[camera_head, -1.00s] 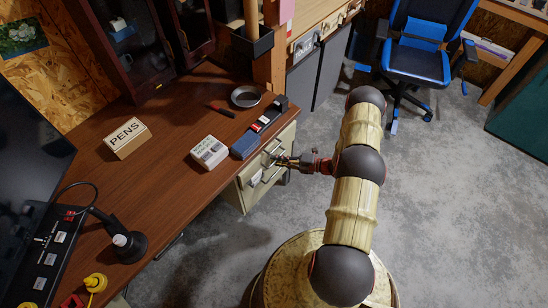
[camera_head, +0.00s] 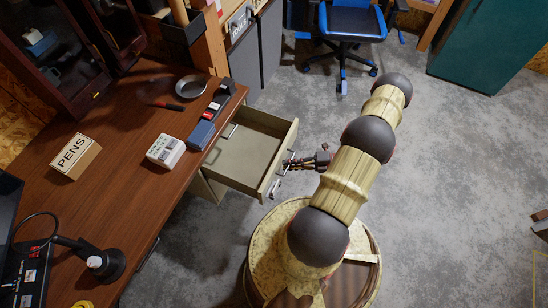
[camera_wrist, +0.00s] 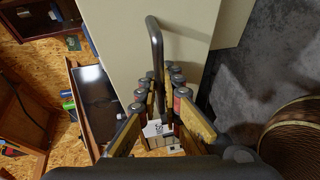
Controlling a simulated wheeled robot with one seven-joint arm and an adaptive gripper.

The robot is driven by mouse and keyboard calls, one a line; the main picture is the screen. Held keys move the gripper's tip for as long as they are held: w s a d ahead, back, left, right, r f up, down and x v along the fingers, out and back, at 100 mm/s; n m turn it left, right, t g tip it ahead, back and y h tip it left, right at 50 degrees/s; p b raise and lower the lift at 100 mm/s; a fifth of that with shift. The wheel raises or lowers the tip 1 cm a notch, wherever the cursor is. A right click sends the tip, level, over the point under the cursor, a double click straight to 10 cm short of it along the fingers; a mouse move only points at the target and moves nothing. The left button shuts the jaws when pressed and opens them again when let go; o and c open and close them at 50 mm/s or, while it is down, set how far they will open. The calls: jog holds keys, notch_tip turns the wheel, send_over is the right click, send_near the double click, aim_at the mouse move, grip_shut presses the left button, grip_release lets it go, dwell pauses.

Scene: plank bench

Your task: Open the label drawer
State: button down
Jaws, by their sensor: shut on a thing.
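The drawer (camera_head: 245,152) of the beige cabinet under the desk stands pulled well out, and its inside looks empty where I can see it. My gripper (camera_head: 289,164) is at the outer front of this drawer, shut on the handle (camera_wrist: 155,42). In the wrist view the dark bar handle runs down between the fingers of my gripper (camera_wrist: 157,92), with the pale drawer front (camera_wrist: 115,35) behind it. A small white label (camera_wrist: 154,128) with dark print shows low between the fingers. The handle's grasped part is partly hidden by the fingers.
The brown desk (camera_head: 125,200) holds a PENS box (camera_head: 75,157), a white printed box (camera_head: 165,151), a blue-grey item (camera_head: 201,135) and a round dish (camera_head: 191,86). A blue chair (camera_head: 352,25) stands at the back. Grey floor (camera_head: 430,190) is open on the right.

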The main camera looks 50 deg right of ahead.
jog(key=shift+s+d, duration=0.3)
jog(key=shift+s, duration=0.5)
jog(key=shift+s+d, duration=0.35)
jog(key=shift+s, duration=0.5)
jog(key=shift+s+d, duration=0.3)
jog(key=shift+s, duration=0.5)
jog(key=c, duration=2.2)
grip_release()
jog(key=v, duration=1.2)
